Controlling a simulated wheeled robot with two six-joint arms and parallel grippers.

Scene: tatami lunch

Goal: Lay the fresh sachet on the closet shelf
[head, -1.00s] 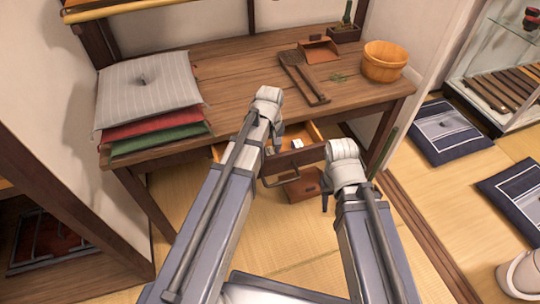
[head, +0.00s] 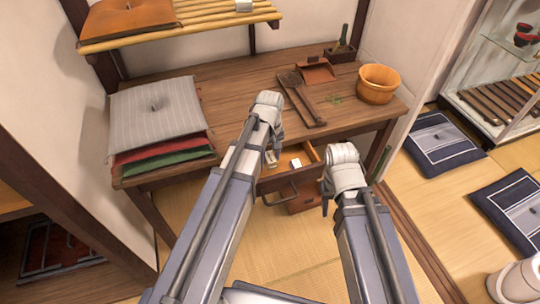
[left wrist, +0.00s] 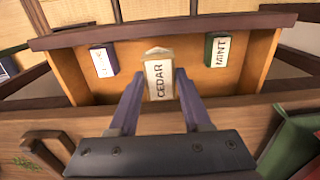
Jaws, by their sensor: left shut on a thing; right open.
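My left gripper (head: 271,156) reaches into the open desk drawer (head: 290,177). In the left wrist view its fingers (left wrist: 160,90) are shut on a pale sachet labelled CEDAR (left wrist: 157,82), which stands between them. A dark green sachet labelled MINT (left wrist: 217,52) is in the drawer to its right, and a purple and white sachet (left wrist: 103,60) to its left. My right gripper (head: 326,193) is open and empty in front of the desk. A slatted bamboo shelf (head: 180,36) is at the upper left; I cannot tell whether it is the closet shelf.
The shelf holds an orange-brown folded thing (head: 125,17) and a small pale thing (head: 243,5). A dark-framed cabinet (head: 60,185) stands at left.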

